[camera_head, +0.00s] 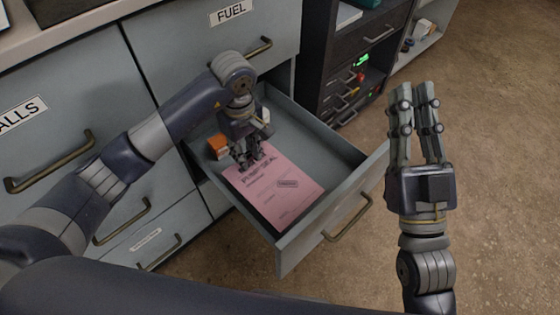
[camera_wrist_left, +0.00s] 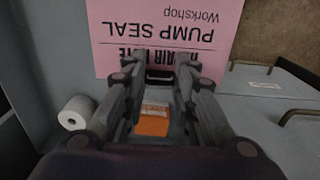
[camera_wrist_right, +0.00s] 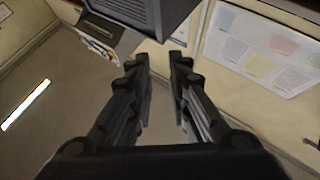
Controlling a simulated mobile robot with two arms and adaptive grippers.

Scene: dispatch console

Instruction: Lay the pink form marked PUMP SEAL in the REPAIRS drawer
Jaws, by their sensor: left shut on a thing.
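The pink form (camera_head: 281,194) shows PUMP SEAL in print. It also shows upside down in the left wrist view (camera_wrist_left: 165,25). My left gripper (camera_head: 248,165) points down inside the open drawer and is shut on the form's edge. The form is spread flat over the drawer floor, within its walls; I cannot tell whether it touches the floor. The open drawer (camera_head: 340,160) is below the FUEL drawer; its own label does not show. My right gripper (camera_head: 416,90) is raised right of the drawer, empty, its fingers slightly apart.
An orange box (camera_head: 218,146) is in the drawer, left of my left gripper; the left wrist view also shows a white roll (camera_wrist_left: 76,112). The FUEL drawer (camera_head: 222,40) is closed. A dark shelf unit (camera_head: 350,70) stands behind. The floor at right is clear.

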